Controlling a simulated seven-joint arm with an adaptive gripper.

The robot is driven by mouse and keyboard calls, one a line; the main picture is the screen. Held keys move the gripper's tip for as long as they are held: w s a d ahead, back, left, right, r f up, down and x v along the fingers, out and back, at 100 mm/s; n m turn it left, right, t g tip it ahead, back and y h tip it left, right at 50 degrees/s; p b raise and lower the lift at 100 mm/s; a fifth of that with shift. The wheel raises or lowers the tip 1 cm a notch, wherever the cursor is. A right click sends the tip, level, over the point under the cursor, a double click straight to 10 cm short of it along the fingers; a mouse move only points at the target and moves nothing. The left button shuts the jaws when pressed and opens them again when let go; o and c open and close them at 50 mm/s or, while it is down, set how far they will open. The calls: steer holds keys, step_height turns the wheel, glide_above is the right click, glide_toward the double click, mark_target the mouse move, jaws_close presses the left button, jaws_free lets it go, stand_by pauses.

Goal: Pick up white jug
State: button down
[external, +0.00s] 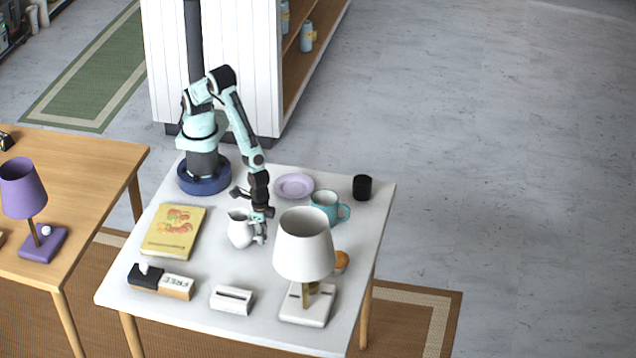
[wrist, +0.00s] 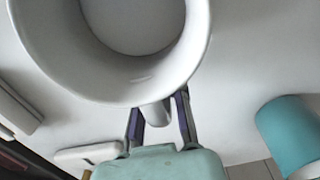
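The white jug (external: 238,231) stands on the white table, in front of my arm's base. In the wrist view the jug (wrist: 48,62) fills the upper left, seen from above with its round mouth open and empty. My gripper (external: 261,232) is low at the jug's right side, by its handle. In the wrist view, my gripper's two fingers (wrist: 160,108) stand apart on either side of the handle (wrist: 156,114). The gripper looks open, with the handle between the fingers. Contact with the handle is hard to make out.
A teal mug (external: 325,204), lilac plate (external: 294,186) and black cup (external: 362,187) stand behind and to the right. A white lamp (external: 304,245) is close on the right. A yellow book (external: 174,231) lies left. A FREE box (external: 177,287) and white holder (external: 232,299) sit in front.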

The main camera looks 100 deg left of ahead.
steer(key=shift+r, duration=0.1)
stand_by(0.4)
steer(key=shift+r, duration=1.05)
steer(key=s+a+r, duration=0.9)
steer(key=s+r, duration=0.1)
steer(key=shift+s+a+r, duration=0.15)
steer(key=shift+a+r, duration=0.05)
steer(key=shift+r, duration=0.15)
stand_by(0.8)
